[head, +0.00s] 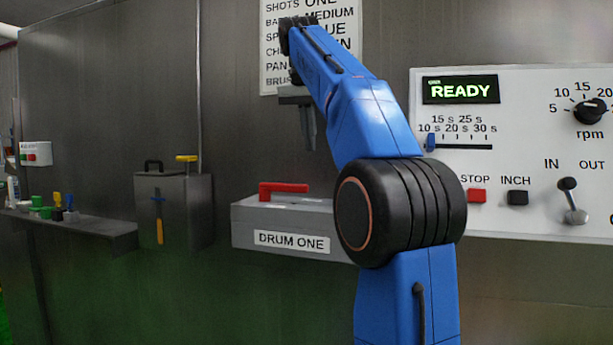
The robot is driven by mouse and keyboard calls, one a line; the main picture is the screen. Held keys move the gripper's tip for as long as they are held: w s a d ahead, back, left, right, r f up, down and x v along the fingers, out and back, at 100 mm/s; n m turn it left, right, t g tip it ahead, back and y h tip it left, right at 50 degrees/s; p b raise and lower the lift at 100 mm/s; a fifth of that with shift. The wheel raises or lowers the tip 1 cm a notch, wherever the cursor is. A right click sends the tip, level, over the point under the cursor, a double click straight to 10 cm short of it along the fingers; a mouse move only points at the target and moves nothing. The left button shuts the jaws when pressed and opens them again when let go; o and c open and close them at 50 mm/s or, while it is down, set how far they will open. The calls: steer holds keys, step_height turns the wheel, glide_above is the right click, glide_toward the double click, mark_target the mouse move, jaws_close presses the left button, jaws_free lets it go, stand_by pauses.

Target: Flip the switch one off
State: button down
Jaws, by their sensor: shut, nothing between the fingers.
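A grey box (246,226) labelled "DRUM ONE" is fixed low on the dark wall, left of my arm. A red handle (283,187) sits on top of it, lying roughly level with its left end bent down. No label reading "switch one" shows. My gripper (308,143) hangs pointing down, shut and empty, in front of the wall and above the red handle in the picture, apart from it. My blue arm hides the right end of the box.
A white control panel (530,110) on the right has a lit "READY" display (460,90), a red STOP button (477,196), a black INCH button (517,198) and an IN/OUT lever (572,201). A grey box with a blue-and-orange lever (157,222) and a cluttered shelf (95,228) are left.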

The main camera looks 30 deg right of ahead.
steer(key=shift+f, duration=0.1)
steer(key=x, duration=0.9)
steer(key=shift+d+f, duration=0.15)
steer(key=shift+f, duration=0.15)
steer(key=shift+s+a, duration=0.85)
steer(key=shift+a, duration=0.35)
steer(key=shift+s+a, duration=0.3)
steer(key=shift+a, duration=0.05)
